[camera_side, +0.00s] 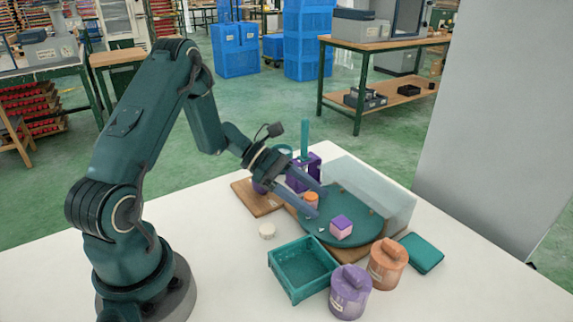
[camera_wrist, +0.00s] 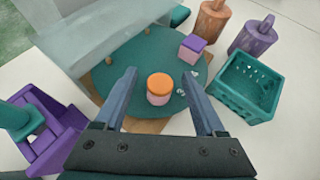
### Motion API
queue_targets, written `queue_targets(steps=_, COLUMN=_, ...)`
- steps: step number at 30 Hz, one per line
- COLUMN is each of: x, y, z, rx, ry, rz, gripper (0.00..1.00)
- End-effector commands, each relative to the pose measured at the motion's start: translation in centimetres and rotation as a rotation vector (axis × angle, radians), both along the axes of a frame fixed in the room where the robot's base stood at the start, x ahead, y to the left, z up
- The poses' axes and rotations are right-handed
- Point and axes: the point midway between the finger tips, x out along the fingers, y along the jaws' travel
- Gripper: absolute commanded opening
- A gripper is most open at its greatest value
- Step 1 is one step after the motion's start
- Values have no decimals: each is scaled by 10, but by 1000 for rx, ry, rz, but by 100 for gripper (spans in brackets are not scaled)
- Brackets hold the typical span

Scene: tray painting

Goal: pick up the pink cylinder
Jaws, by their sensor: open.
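The pink cylinder (camera_wrist: 158,97) has an orange top and stands upright on a round green tray (camera_wrist: 141,51). In the side view, the cylinder (camera_side: 311,199) shows mostly its orange top, near the tray's left edge. My gripper (camera_wrist: 160,75) is open and empty, with one finger on each side of the cylinder in the wrist view and a gap at both sides. In the side view, my gripper (camera_side: 318,202) reaches down toward the tray at the cylinder. How far the fingertips are above the tray is hard to tell.
A pink cube with a purple top (camera_side: 341,227) is also on the tray. A green crate (camera_side: 303,268), a purple canister (camera_side: 350,292) and an orange canister (camera_side: 387,264) stand in front. A clear panel (camera_side: 375,190) rises behind. A purple holder (camera_wrist: 52,137) is left.

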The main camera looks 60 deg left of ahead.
Motion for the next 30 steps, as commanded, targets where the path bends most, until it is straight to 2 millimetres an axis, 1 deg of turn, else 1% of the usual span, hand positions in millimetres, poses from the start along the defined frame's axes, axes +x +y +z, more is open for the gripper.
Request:
queue_targets(steps=1, x=0, y=0, z=0, rx=0, ry=0, rz=0, gripper=72)
queue_targets(steps=2, x=0, y=0, z=0, rx=0, ry=0, rz=0, gripper=64)
queue_targets(steps=3, x=0, y=0, z=0, rx=0, ry=0, rz=0, gripper=49)
queue_targets(steps=5, x=0, y=0, z=0, rx=0, ry=-1, rz=0, gripper=26)
queue_targets(steps=6, x=0, y=0, z=0, rx=0, ry=0, rz=-1, gripper=11)
queue_targets(steps=7, x=0, y=0, z=0, rx=0, ry=0, rz=-1, gripper=0)
queue_targets(steps=16, x=0, y=0, z=1, rx=0, ry=0, rz=-1, gripper=0)
queue_targets(steps=20, x=0, y=0, z=5, rx=1, ry=-3, rz=-1, gripper=0)
queue_targets(steps=26, x=0, y=0, z=23, rx=2, ry=-5, rz=-2, gripper=0)
queue_targets(steps=30, x=-1, y=3, z=46, rx=4, ry=-8, rz=1, gripper=0)
